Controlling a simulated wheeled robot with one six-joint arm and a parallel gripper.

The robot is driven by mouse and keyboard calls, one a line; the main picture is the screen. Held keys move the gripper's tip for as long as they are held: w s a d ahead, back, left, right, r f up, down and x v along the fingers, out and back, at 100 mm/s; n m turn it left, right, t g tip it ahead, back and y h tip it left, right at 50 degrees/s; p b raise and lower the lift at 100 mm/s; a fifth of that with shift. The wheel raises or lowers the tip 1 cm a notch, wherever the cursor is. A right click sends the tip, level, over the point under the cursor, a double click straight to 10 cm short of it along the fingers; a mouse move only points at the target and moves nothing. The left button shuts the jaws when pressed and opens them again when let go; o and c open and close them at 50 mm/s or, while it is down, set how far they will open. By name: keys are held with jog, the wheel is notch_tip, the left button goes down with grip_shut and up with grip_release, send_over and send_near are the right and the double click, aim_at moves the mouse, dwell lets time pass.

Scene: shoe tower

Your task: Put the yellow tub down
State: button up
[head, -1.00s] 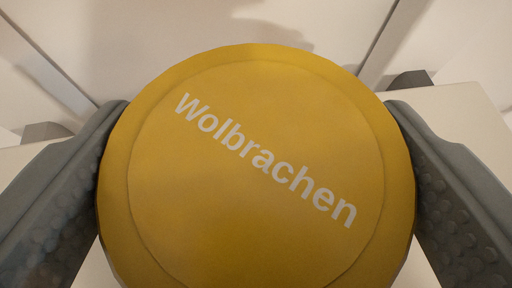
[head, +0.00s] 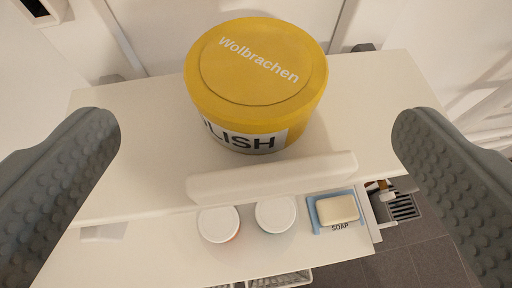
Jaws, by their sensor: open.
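The yellow tub (head: 258,75) stands upright on the white top shelf (head: 365,105) in the head view. Its round lid reads "Wolbrachen", and part of a white label with "LISH" shows on its side. My gripper (head: 256,140) is open, with one grey finger at the left edge and the other at the right edge of the picture. The fingers are well apart from the tub, which sits beyond them and between them. Nothing is held.
A white raised lip (head: 272,178) runs along part of the shelf's front edge. On a lower level are two white-lidded jars (head: 218,223) and (head: 276,213), and a soap bar (head: 338,210) on a blue dish. A wall is behind; tiled floor (head: 425,245) shows at lower right.

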jog(key=shift+v, duration=1.5)
jog(key=s+d+r+m+t+h, duration=0.1)
jog(key=d+r+m+t, duration=0.2)
jog(key=d, duration=1)
jog(key=s+d+r+t, duration=0.1)
jog(key=d+r+t, duration=0.35)
jog(key=d, duration=0.75)
jog(key=s+d+f+g, duration=0.1)
jog(key=s+d+f, duration=0.3)
jog(key=f, duration=0.4)
jog(key=s+d+f+n+g, duration=0.1)
jog(key=s+d+f, duration=0.3)
jog(key=f, duration=0.5)
jog(key=s+d+f+n+g, duration=0.1)
jog(key=s+d+f, duration=0.4)
jog(key=f, duration=0.3)
jog(key=shift+s+f, duration=0.35)
jog(key=shift+s, duration=0.15)
